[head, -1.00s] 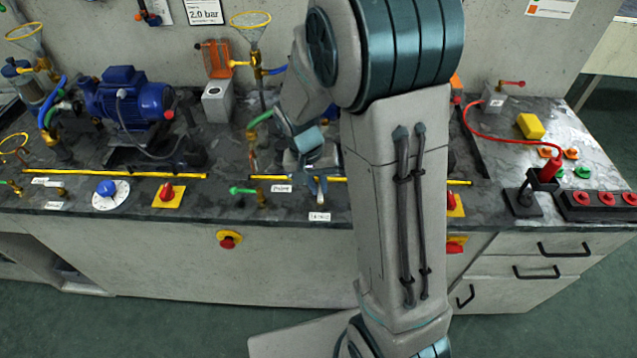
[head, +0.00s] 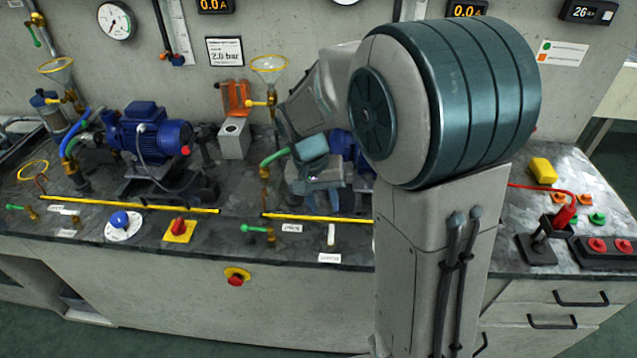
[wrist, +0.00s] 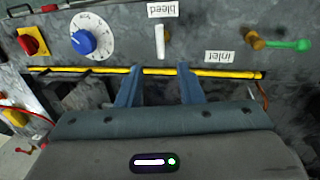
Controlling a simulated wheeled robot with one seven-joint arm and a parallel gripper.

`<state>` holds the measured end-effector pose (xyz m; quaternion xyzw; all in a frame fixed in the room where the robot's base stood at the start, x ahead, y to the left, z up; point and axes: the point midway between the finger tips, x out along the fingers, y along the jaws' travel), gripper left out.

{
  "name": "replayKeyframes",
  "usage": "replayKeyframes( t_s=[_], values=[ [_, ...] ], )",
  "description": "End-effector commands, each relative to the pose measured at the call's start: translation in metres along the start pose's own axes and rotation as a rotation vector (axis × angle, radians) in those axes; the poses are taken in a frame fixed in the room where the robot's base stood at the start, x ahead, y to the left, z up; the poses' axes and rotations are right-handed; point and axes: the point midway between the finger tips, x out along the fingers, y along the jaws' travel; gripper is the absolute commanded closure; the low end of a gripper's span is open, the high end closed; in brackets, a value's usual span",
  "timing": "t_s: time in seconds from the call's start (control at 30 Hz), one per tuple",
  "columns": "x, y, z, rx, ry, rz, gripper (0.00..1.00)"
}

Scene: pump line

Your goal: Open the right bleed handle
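The right bleed handle (head: 331,235) is a small white lever on the dark bench top, behind its label (head: 329,257). In the wrist view the white handle (wrist: 160,42) points straight between the upside-down bleed label (wrist: 163,10) and the yellow strip (wrist: 215,73). My gripper (head: 318,190) hangs over the bench behind the handle. The handle lies just beyond the fingertips, roughly centred on the gap; no contact shows.
The green inlet handle (head: 257,230) sits left of the bleed handle. A blue knob on a white dial (wrist: 84,41) and a red switch (wrist: 30,42) are on the other side. A blue pump (head: 150,132) and a funnel (head: 270,70) stand further back.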

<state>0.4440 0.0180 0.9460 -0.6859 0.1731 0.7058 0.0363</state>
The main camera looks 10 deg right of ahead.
Motion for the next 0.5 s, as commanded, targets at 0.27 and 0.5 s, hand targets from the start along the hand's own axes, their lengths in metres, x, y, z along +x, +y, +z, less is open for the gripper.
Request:
replayKeyframes(
  t_s=[0.27,0.5],
  values=[
    [-0.047,0.000,0.000,-0.002,0.002,0.000,0.67],
    [-0.056,0.000,0.000,-0.001,0.000,0.001,0.67]
  ],
)
